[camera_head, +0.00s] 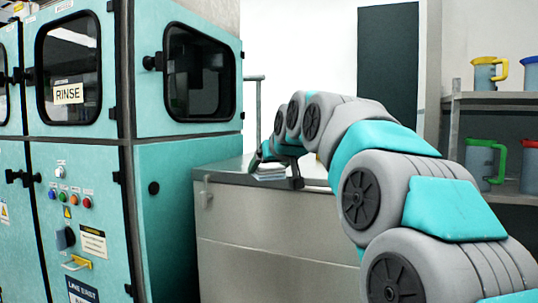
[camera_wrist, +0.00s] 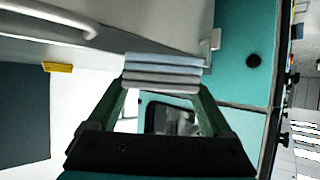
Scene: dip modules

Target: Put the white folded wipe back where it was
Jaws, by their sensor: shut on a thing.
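The white folded wipe (camera_wrist: 161,75) shows in the wrist view as a flat, layered block, pale on one side and greyer on the other. My gripper (camera_wrist: 162,92) is shut on it, with one finger at each end. In the head view the pale folded wipe (camera_head: 270,172) shows small at the counter top, beside my gripper (camera_head: 272,158). My arm hides part of this area. I cannot tell whether the wipe touches the counter.
A metal counter (camera_head: 265,232) stands right of the teal machine (camera_head: 188,205), whose window panel is labelled RINSE (camera_head: 68,94). Shelves at the right hold a yellow-topped jug (camera_head: 486,74) and a green-handled jug (camera_head: 484,162). The wrist view shows a yellow tag (camera_wrist: 58,67).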

